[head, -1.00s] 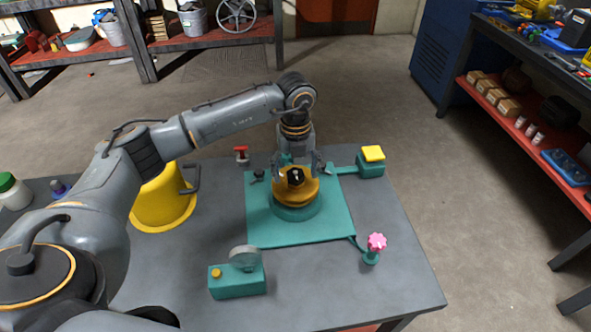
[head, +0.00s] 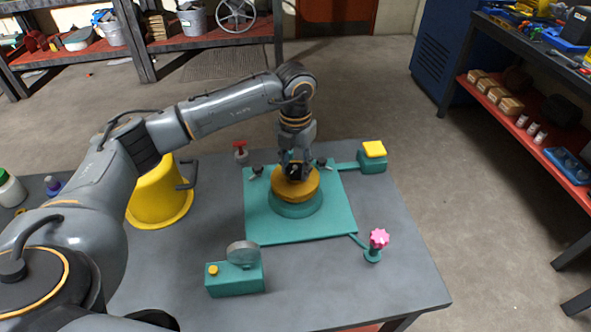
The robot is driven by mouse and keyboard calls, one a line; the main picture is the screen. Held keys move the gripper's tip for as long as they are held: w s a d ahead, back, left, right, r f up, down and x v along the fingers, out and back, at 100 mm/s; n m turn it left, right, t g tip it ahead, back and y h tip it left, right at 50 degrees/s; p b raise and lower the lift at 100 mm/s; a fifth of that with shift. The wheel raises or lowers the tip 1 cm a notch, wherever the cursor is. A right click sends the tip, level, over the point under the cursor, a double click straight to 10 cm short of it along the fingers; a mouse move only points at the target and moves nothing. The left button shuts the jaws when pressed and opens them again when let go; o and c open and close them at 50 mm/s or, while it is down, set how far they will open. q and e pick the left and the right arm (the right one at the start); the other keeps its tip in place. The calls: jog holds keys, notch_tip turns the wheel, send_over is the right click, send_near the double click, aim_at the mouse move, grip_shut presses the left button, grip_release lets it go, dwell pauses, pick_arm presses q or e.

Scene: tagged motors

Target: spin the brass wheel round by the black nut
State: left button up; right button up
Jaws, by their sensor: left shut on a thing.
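The brass wheel (head: 309,191) lies flat on a round teal base in the middle of a teal plate (head: 328,224) on the grey table. The black nut (head: 293,172) stands on top of the wheel. My left gripper (head: 294,165) comes down from above and is shut on the black nut, its fingers partly hiding it. My right gripper is not in view.
A teal box with a grey disc (head: 242,254) stands at the front. A pink knob (head: 379,238) and a yellow-topped block (head: 373,149) stand to the right. Small black clamps and a red-handled valve (head: 240,148) stand behind. A yellow bucket (head: 158,204) is at the left.

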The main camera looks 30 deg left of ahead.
pick_arm(q)
jog(key=m+b, duration=0.1)
jog(key=m, duration=0.4)
jog(key=shift+f+m+b, duration=0.15)
jog(key=shift+m+b, duration=0.15)
jog(key=shift+b, duration=0.05)
jog(key=shift+m, duration=0.9)
jog(key=o, duration=1.3)
jog(key=shift+c, duration=0.2)
